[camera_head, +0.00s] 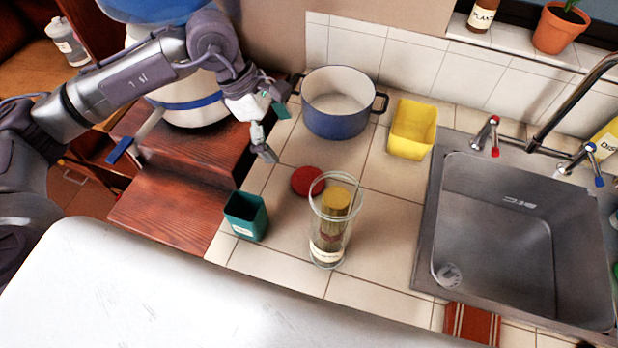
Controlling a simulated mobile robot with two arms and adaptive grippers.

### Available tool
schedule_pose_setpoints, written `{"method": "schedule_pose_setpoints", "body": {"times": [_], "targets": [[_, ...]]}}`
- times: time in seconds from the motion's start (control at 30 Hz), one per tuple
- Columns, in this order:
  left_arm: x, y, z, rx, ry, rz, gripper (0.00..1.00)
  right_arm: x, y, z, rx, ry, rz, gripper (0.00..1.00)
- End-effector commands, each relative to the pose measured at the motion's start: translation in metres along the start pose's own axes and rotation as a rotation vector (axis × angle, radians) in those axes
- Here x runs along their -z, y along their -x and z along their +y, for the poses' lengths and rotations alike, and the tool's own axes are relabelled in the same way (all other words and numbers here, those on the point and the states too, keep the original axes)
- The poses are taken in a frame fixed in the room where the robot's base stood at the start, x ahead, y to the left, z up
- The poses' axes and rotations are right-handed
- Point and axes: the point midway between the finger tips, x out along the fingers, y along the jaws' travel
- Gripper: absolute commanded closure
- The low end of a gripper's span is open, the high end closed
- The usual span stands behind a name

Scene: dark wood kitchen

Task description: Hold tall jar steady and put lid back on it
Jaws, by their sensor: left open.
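The tall clear glass jar (328,236) stands upright on the tiled counter, open at the top. A yellow-topped item shows through its glass, with a label low down. A round red lid (306,180) lies flat on the counter, just behind and left of the jar, partly behind its rim. My left gripper (275,132) is open and empty, above the counter's left edge, behind and left of the lid and apart from both lid and jar. My right gripper is not in view.
A blue pot (338,122) and a yellow container (412,130) stand at the back. A green square cup (246,216) is left of the jar. The sink (520,235) with its faucet is at right. Counter between jar and sink is clear.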

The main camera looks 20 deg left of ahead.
Motion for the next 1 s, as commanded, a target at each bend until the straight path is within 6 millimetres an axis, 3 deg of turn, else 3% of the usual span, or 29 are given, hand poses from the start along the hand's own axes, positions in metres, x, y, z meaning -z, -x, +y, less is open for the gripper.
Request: {"method": "schedule_pose_setpoints", "body": {"times": [0.17,0.6,1.0], "targets": [[-0.001,-0.006,-0.001,0.003,0.000,-0.001,0.00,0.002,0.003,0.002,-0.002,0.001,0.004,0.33],[-0.001,-0.079,0.000,0.002,0.002,-0.001,0.00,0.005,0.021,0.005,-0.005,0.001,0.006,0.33],[0.000,-0.086,0.000,0.001,0.000,-0.001,0.00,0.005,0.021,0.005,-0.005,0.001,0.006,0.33]]}}
